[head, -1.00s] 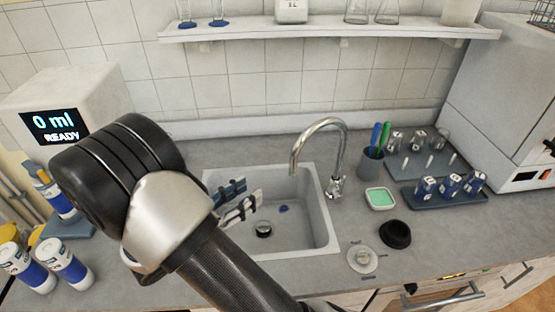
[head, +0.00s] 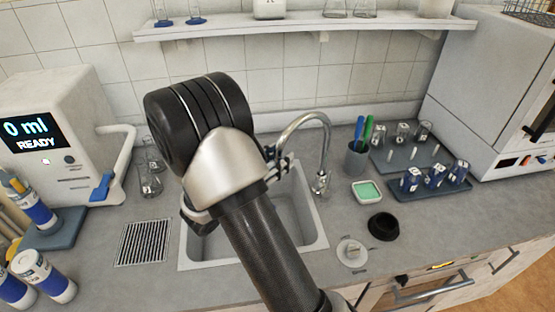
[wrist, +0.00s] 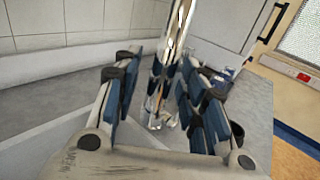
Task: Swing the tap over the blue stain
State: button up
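The tap (head: 325,150) is a chrome gooseneck on the counter at the right of the sink (head: 318,232). Its spout arches left over the basin. My gripper (head: 278,162) is at the spout's end, partly hidden behind my arm in the head view. In the wrist view the tap (wrist: 173,55) stands between the two blue-padded fingers of my gripper (wrist: 165,92). The fingers are apart, one on each side, and I cannot make out contact with the metal. The blue stain is hidden now; my arm covers much of the basin.
A cup with pens (head: 356,161), a green sponge dish (head: 367,192), a black ring (head: 383,227) and a round knob (head: 351,252) stand right of the sink. A tray with blue-labelled jars (head: 436,177) lies farther right. A dispenser (head: 55,110) reading "0 ml READY" stands left.

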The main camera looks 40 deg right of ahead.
jog(key=shift+d, duration=0.1)
jog(key=shift+c, duration=0.5)
grip_shut()
